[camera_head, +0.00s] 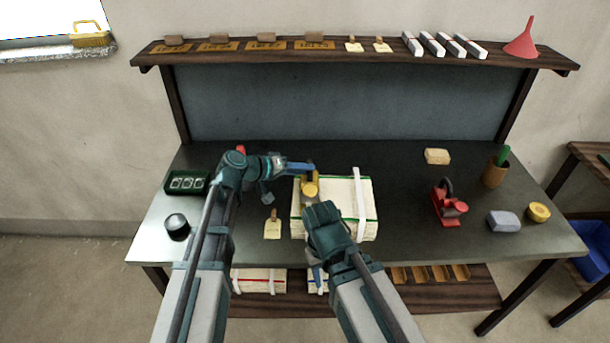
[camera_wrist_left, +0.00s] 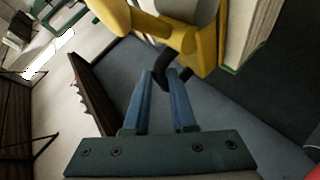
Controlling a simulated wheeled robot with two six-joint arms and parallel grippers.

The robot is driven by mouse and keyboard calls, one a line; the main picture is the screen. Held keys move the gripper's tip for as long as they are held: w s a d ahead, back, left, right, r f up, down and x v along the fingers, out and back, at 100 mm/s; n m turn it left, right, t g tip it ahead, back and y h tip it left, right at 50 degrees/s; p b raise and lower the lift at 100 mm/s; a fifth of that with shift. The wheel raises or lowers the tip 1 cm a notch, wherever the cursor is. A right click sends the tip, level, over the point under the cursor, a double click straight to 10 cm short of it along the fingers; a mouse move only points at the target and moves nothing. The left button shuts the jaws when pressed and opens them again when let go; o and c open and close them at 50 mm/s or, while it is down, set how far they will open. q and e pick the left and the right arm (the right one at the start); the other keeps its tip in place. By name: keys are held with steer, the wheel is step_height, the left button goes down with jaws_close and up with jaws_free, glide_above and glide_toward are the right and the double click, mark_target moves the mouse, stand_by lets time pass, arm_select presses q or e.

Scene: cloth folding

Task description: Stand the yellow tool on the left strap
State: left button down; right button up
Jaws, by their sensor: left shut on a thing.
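The yellow tool (camera_head: 310,187) is over the left part of a pale, flat stack (camera_head: 330,222) with green edges. My left gripper (camera_head: 308,168) reaches in from the left and is shut on the tool's black handle. In the left wrist view, my blue fingers (camera_wrist_left: 159,78) close on that handle (camera_wrist_left: 166,62), with the yellow body (camera_wrist_left: 160,32) beyond. A white right strap (camera_head: 360,200) crosses the stack. The left strap is mostly hidden by the tool and my right arm; I cannot tell whether the tool touches it.
A dark cup (camera_head: 177,226), green tray (camera_head: 187,182) and cream tag (camera_head: 272,228) are left of the stack. A red device (camera_head: 447,204), grey-blue block (camera_head: 503,221), yellow roll (camera_head: 538,211) and tan block (camera_head: 437,156) are right. A loaded shelf (camera_head: 350,58) runs above.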

stand_by(0.3)
arm_select(q)
steer(key=c, duration=1.2)
jaws_free()
steer(key=shift+f, duration=0.15)
steer(key=o, duration=0.5)
steer(key=shift+c, duration=0.2)
